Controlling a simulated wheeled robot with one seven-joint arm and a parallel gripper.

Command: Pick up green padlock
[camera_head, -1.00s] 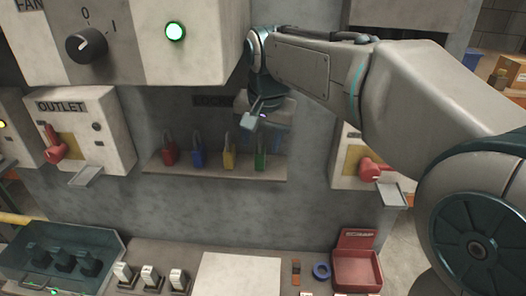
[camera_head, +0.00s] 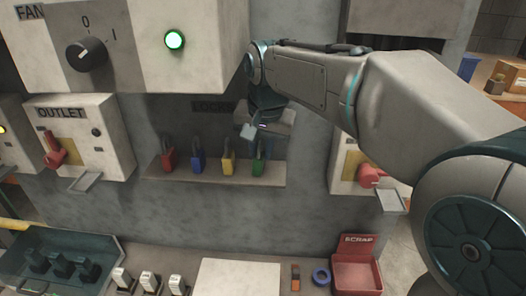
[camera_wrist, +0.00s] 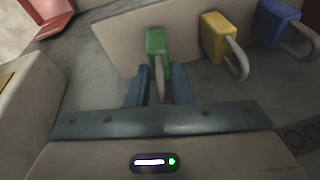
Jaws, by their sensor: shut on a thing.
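The green padlock (camera_head: 259,166) stands upright on the shelf (camera_head: 215,180), at the right end of a row of padlocks. My gripper (camera_head: 250,131) is at the green padlock's top, coming from above. In the wrist view, the green padlock (camera_wrist: 157,48) has its shackle between the two fingers of my gripper (camera_wrist: 160,84). The fingers are shut on the shackle. The padlock's body lies beyond the fingertips.
A yellow padlock (camera_head: 228,163) stands just left of the green one, then a blue padlock (camera_head: 198,160) and a red padlock (camera_head: 168,159). An outlet box (camera_head: 85,130) is to the left. A box with a red handle (camera_head: 370,177) is to the right. A red scrap bin (camera_head: 357,268) sits below.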

